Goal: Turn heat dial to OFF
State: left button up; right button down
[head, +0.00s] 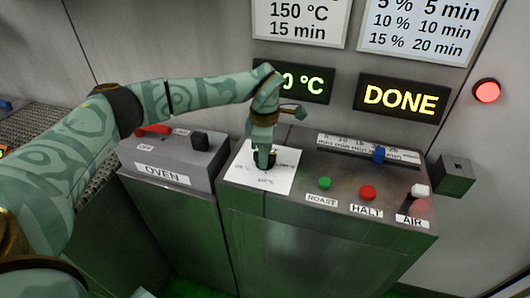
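The heat dial (269,165) is a small dark knob on a white printed plate (247,183) on top of the grey console. My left gripper (264,160) points down right at the dial, and its fingers cover most of it. I cannot tell whether the fingers are closed on the dial or just around it. The dial's pointer and most markings on the plate are hidden or too small to read. A display (304,83) behind my wrist shows "0 °C" at its visible end. My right gripper is not in view.
Right of the dial are a green ROAST button (324,183), a red HALT button (368,192), a white-tipped AIR switch (420,190) and a blue slider (379,154). A DONE display (401,98) and lit red lamp (486,91) are on the wall. The OVEN box (165,163) stands left.

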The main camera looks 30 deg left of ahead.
pick_arm(q)
grip_shut()
jog(key=shift+r+n+p, duration=0.25)
jog(key=shift+n+p, duration=0.85)
jog(key=shift+p, duration=0.05)
jog(key=n+p, duration=0.3)
jog(key=n, duration=0.1)
jog(key=n+p, duration=0.4)
jog(key=n, duration=0.1)
jog(key=shift+w+n, duration=0.1)
jog(key=shift+n, duration=0.2)
jog(key=shift+f+n+p, duration=0.1)
jog(key=shift+n+p, duration=1)
jog(key=shift+n, duration=0.9)
